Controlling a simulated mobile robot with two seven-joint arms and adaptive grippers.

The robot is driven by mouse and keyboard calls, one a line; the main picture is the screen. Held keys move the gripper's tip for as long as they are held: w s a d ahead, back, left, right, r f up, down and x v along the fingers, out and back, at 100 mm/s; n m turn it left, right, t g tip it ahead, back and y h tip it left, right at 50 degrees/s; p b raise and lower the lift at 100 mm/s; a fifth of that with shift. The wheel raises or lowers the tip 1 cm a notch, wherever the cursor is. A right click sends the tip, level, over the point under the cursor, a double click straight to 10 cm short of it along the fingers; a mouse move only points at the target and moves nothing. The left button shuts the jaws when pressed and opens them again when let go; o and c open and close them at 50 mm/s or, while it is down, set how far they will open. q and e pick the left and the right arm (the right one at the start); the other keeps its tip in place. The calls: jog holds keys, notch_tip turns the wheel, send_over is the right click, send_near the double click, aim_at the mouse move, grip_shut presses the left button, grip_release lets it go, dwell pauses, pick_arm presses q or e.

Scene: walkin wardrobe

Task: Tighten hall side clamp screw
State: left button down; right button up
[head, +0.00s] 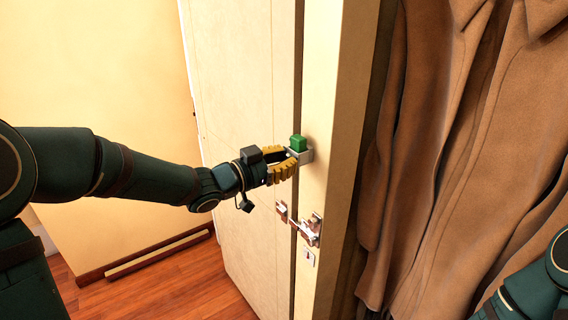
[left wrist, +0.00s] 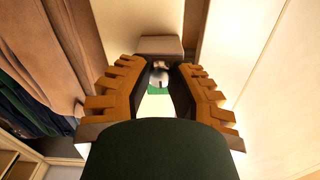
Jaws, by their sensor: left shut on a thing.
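A small clamp with a grey metal body (head: 305,156) and a green block (head: 298,142) on top sits at the edge of the pale door, above the latch. My left gripper (head: 288,164) reaches it from the left, with yellow fingers closed at its near side. In the left wrist view the fingers (left wrist: 160,72) stand on both sides of a small grey metal part, the clamp screw (left wrist: 160,76). A bit of green (left wrist: 158,90) shows just below it. The fingers hide most of the screw. My right gripper is out of view; only part of my right arm shows at lower right.
The pale door (head: 245,100) stands beside a door post (head: 335,100). A metal latch (head: 306,228) is fixed below the clamp. Brown coats (head: 450,130) hang close on the right. Wooden floor (head: 180,285) lies free at lower left.

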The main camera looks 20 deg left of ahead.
pick_arm(q)
jog(key=shift+r+m, duration=0.15)
jog(key=shift+m, duration=0.25)
jog(key=c, duration=0.8)
grip_release()
jog(key=shift+o, duration=0.2)
jog(key=v, duration=1.2)
